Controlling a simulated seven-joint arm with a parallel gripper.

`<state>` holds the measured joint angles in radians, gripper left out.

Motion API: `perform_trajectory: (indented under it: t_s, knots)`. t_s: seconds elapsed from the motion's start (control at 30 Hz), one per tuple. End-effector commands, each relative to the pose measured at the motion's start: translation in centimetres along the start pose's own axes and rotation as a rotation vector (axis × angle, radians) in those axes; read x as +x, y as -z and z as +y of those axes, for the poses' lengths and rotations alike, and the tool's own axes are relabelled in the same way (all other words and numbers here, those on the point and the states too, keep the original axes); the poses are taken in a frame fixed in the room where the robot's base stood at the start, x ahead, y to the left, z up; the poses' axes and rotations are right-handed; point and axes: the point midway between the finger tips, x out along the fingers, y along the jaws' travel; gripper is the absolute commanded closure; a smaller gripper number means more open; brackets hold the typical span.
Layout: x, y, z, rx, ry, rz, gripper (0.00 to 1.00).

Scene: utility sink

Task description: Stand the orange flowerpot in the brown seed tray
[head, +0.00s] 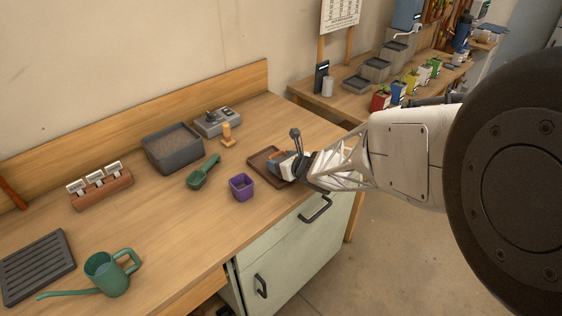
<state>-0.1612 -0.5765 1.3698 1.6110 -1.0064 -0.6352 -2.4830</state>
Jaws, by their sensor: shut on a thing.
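The brown seed tray (259,165) lies flat on the workbench near its right front edge. My gripper (283,163) is over the right part of the tray, reaching in from the right. It is shut on the orange flowerpot (276,154), of which only a small orange piece shows at the gripper's tip. My gripper hides the rest of the pot and the tray's right side. I cannot tell whether the pot touches the tray floor or whether it is upright.
A purple pot (242,187) stands just left of the tray. A watering can (106,273) is front left.

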Motion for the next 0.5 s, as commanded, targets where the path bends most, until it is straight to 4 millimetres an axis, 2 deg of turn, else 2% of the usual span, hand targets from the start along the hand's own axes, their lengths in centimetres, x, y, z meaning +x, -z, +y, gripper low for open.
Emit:
perform_trajectory:
  t_s: [0.37,0.4,0.5]
  knots:
    - [0.10,0.25,0.00,0.000,0.000,0.000,0.60]
    - [0.11,0.25,0.00,0.000,0.000,0.000,0.34]
    - [0.10,0.23,-0.01,0.000,0.000,0.000,0.19]
